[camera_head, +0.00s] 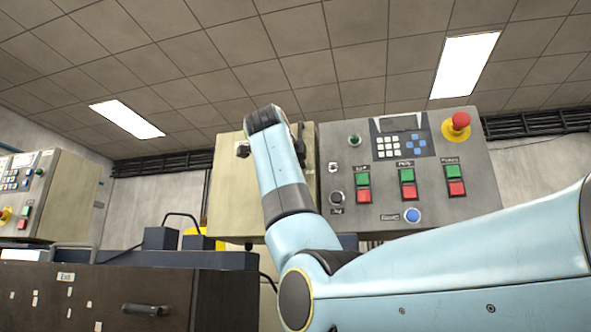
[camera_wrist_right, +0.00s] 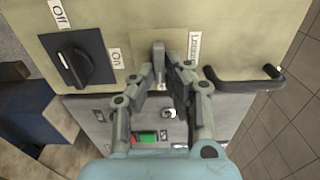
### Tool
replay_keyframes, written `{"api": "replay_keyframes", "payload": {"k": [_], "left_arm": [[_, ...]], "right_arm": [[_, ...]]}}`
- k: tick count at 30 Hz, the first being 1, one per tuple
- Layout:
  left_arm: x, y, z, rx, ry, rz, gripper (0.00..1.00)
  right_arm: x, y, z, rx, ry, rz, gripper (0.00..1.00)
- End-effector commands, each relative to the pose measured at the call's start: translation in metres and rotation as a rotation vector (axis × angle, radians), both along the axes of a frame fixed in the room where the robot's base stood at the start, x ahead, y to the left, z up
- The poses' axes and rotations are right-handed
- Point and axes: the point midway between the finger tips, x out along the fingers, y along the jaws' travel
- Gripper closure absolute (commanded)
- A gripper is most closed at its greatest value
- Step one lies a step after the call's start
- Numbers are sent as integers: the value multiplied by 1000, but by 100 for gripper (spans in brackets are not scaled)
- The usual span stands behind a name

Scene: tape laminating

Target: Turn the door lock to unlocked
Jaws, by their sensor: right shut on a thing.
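The door lock (camera_wrist_right: 159,48) is a small grey lever on the beige door (camera_wrist_right: 215,22) of the cabinet, seen in the right wrist view. A small white label (camera_wrist_right: 194,46) stands beside it; its text is too small to read surely. My right gripper (camera_wrist_right: 164,66) is shut on the lever, with one finger on each side of it. The lever points along the picture's up-down direction. In the head view my right arm covers the lock and fingers, against the beige cabinet door (camera_head: 226,195). My left gripper is not in view.
A black rotary switch (camera_wrist_right: 84,60) with Off and On labels sits left of the lock. A black bar handle (camera_wrist_right: 245,82) stands out to the right. A grey control panel (camera_head: 400,185) with an emergency button (camera_head: 456,124) adjoins the door. A dark cabinet (camera_head: 100,295) stands front left.

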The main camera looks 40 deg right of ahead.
Motion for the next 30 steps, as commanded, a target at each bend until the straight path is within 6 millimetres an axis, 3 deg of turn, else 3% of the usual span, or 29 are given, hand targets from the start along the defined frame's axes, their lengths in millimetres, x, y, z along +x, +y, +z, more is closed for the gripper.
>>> {"api": "replay_keyframes", "payload": {"k": [2, 3, 8, 19, 30], "left_arm": [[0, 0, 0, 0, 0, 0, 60], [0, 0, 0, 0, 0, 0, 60], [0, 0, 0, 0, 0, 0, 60], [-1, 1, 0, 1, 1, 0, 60], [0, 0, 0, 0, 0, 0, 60]], "right_arm": [[0, 0, -1, 2, 2, 0, 100], [0, 0, -2, 2, 2, 0, 86], [0, 0, -1, 2, 3, 0, 66], [-5, 8, 0, -1, 1, 3, 66], [-55, 67, -1, 3, 0, 5, 66]]}}
